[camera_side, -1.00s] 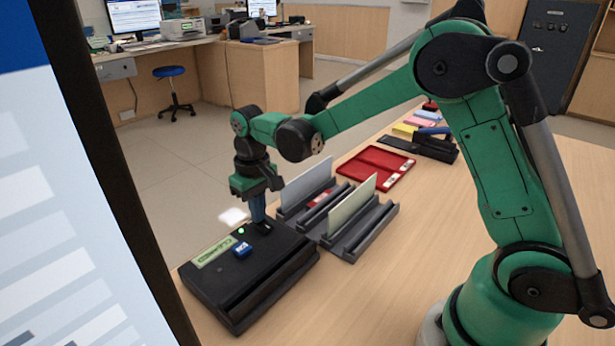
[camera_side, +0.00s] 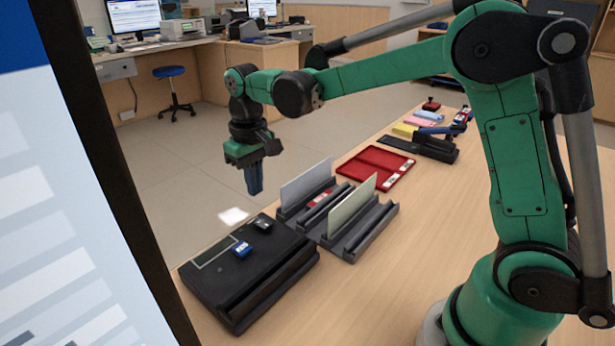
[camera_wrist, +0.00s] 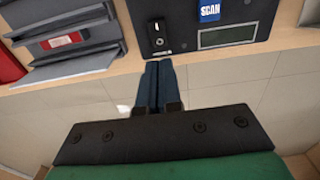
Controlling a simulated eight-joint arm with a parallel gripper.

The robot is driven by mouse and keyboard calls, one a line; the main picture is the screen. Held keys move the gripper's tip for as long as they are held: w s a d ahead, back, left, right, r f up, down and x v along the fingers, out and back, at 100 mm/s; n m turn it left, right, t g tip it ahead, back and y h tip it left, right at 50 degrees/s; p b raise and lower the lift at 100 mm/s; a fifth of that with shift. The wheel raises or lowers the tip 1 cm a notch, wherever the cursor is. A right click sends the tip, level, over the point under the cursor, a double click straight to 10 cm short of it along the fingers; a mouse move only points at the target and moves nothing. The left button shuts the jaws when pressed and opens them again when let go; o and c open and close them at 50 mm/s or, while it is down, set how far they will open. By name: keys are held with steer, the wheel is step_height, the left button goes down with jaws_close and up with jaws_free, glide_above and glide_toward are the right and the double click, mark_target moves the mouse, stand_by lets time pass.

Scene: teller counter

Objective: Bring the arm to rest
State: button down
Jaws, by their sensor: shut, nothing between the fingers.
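My gripper (camera_side: 254,190) is shut and empty, pointing down in the air above and behind the black scanner device in the side view. In the wrist view its blue fingers (camera_wrist: 160,68) are pressed together, with nothing between them. The black device (camera_side: 235,300) sits at the counter's near left end. It has a blue SCAN button (camera_side: 242,249), a dark display (camera_side: 213,254) and a black rocker switch (camera_side: 262,224). The switch also shows in the wrist view (camera_wrist: 158,35), just beyond the fingertips.
Grey slotted holders (camera_side: 345,250) with upright cards stand right of the device. A red open tray (camera_side: 375,168), a black stamp tray (camera_side: 430,147) and small coloured items lie farther along the counter (camera_side: 420,230). A large screen (camera_side: 60,200) fills the left foreground.

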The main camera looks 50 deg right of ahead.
steer(key=shift+r, duration=0.4)
steer(key=shift+s+r, duration=0.1)
steer(key=s+d+r+t, duration=0.1)
steer(key=s+t, duration=0.6)
steer(key=s, duration=0.5)
steer(key=shift+d+r, duration=0.25)
steer(key=shift+d, duration=0.15)
